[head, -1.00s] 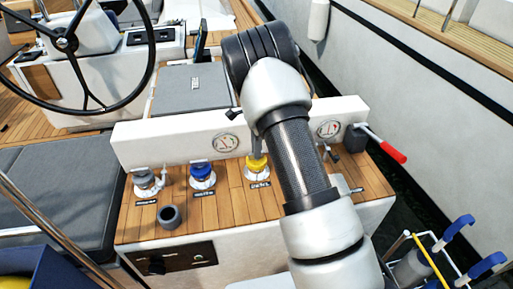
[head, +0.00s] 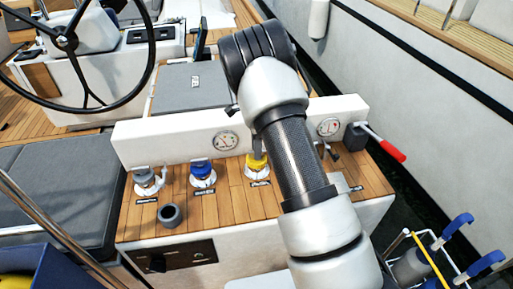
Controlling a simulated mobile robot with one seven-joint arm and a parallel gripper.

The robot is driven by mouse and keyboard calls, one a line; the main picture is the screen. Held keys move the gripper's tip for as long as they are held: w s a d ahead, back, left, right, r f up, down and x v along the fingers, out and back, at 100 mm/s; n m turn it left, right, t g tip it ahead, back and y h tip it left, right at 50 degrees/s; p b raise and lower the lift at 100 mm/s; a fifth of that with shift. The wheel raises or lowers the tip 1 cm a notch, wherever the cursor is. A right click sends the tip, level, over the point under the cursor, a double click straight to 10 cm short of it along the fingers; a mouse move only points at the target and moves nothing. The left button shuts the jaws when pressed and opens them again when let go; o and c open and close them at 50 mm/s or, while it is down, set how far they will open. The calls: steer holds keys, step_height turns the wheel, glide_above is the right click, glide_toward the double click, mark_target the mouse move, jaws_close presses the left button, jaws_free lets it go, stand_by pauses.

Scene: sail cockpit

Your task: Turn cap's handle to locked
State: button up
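Three deck caps stand in a row on the teak-topped console. The grey cap (head: 146,179) is at left with a small metal handle at its right side. The blue cap (head: 201,169) is in the middle. The yellow cap (head: 257,161) is at right, close beside my arm. Each sits on a pale round base with a dark label in front, too small to read. My gripper (head: 258,147) shows only as a narrow dark part just above the yellow cap. My arm hides most of it. I cannot tell whether it touches the cap or how its fingers stand.
A white upright panel with two gauges (head: 226,141) runs behind the caps. A red-handled lever (head: 392,151) is at its right end. A dark round cup (head: 170,215) stands in front of the caps. The steering wheel (head: 68,42) is at upper left.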

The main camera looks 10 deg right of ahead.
step_height(320, 180, up, 18)
steer(key=p, duration=0.1)
steer(key=shift+f, duration=0.25)
stand_by(0.5)
steer(key=s+r+n+t+y+p, duration=0.1)
steer(key=s+r+n+t+p, duration=0.4)
steer(key=s+r, duration=1.2)
steer(key=s+r+n+p, duration=0.2)
steer(key=s+n, duration=0.4)
steer(key=s, duration=0.2)
steer(key=s+r+n+h+p, duration=0.1)
steer(key=s+r+n+p, duration=0.1)
steer(key=s+n, duration=0.5)
steer(key=shift+s+r+t, duration=0.3)
steer(key=shift+s+r, duration=0.45)
steer(key=shift+s, duration=0.2)
